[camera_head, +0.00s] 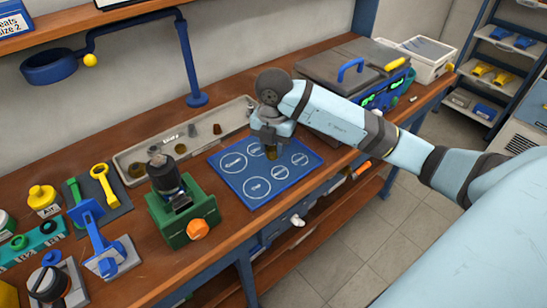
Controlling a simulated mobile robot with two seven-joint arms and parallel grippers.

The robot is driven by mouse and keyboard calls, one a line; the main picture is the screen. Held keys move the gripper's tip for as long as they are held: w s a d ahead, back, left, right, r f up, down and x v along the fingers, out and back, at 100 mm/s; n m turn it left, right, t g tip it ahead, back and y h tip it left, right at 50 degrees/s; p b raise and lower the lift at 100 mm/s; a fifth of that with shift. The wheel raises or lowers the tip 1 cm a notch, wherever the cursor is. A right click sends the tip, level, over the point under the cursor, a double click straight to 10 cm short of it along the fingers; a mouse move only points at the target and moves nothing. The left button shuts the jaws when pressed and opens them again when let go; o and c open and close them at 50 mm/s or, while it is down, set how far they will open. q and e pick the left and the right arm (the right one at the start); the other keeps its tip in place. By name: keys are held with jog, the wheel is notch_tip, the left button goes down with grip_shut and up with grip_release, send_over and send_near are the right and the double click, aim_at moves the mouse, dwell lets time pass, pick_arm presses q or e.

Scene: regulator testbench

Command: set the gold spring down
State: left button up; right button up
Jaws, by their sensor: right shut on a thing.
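My right gripper (271,139) comes in from the right, points down over the blue mat (229,188), and is shut on the gold spring (271,153). The spring is a small dark-gold piece below the fingers, upright, over the upper middle of the mat. I cannot tell whether its lower end touches the mat. The mat has several white circles with labels too small to read; the circles near the spring are partly hidden. My left gripper is not in view.
A green vise (185,215) with an orange knob holds a dark cylindrical part left of the mat. A grey tray (135,165) with several small parts lies behind. A grey case (345,68) stands at the back right. Tools crowd the bench's left.

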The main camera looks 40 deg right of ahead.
aim_at(274, 166)
notch_tip(274, 166, down, 4)
jog(key=shift+r, duration=0.15)
jog(key=shift+f, duration=0.25)
jog(key=shift+f, duration=0.15)
jog(key=o, duration=0.9)
